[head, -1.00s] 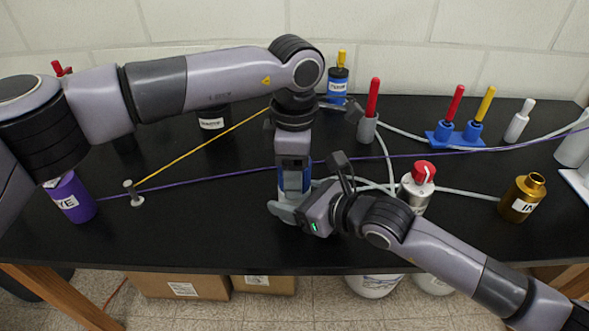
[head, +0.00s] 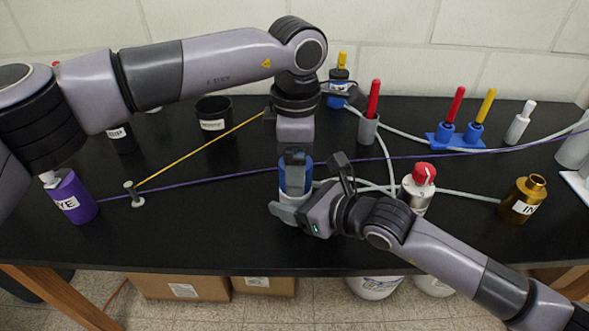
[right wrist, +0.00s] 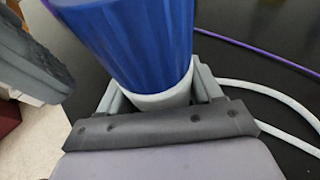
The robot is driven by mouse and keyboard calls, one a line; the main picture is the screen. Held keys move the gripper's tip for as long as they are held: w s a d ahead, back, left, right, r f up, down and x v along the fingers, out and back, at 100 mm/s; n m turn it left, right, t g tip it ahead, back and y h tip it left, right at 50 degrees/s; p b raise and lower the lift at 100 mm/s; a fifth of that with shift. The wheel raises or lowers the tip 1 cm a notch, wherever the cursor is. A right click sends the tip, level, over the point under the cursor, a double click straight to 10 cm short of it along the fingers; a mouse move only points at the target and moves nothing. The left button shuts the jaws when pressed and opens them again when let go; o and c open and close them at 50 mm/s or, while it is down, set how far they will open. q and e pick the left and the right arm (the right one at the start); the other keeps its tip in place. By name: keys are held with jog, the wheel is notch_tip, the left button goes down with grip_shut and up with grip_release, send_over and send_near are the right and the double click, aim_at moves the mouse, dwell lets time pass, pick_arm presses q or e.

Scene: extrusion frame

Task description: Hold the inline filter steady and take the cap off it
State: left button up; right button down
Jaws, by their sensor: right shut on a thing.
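The inline filter has a white body (right wrist: 165,98) and a ribbed blue cap (right wrist: 130,40), which sits on top of the body in the right wrist view. In the head view the blue cap (head: 307,172) shows partly behind my left gripper. My right gripper (head: 288,211) is shut on the white body low down, from the front right. My left gripper (head: 295,180) points down over the filter and hides much of the cap. A dark part at the left of the right wrist view stands apart from the cap. The left fingertips are not clear enough to tell open from shut.
A white bottle with a red top (head: 418,190) stands close to my right forearm. A brown bottle (head: 522,200) is farther right, a purple bottle (head: 72,197) far left. Pale tubes and a purple cord (head: 200,180) run across the black bench (head: 180,235).

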pick_arm(q)
notch_tip(320, 180, up, 2)
jog(key=shift+r, duration=0.1)
jog(key=shift+c, duration=0.5)
jog(key=m, duration=0.1)
jog(key=r+m, duration=0.1)
jog(key=m, duration=0.2)
jog(key=shift+r, duration=0.3)
jog(key=m, duration=0.1)
jog(key=r+m, duration=0.1)
jog(key=m, duration=0.2)
jog(key=shift+r+m, duration=0.3)
jog(key=shift+w+f, duration=0.1)
jog(key=shift+f, duration=3.85)
jog(key=c, duration=1.1)
jog(key=shift+o, duration=0.2)
jog(key=n, duration=0.9)
jog(key=shift+n, duration=0.4)
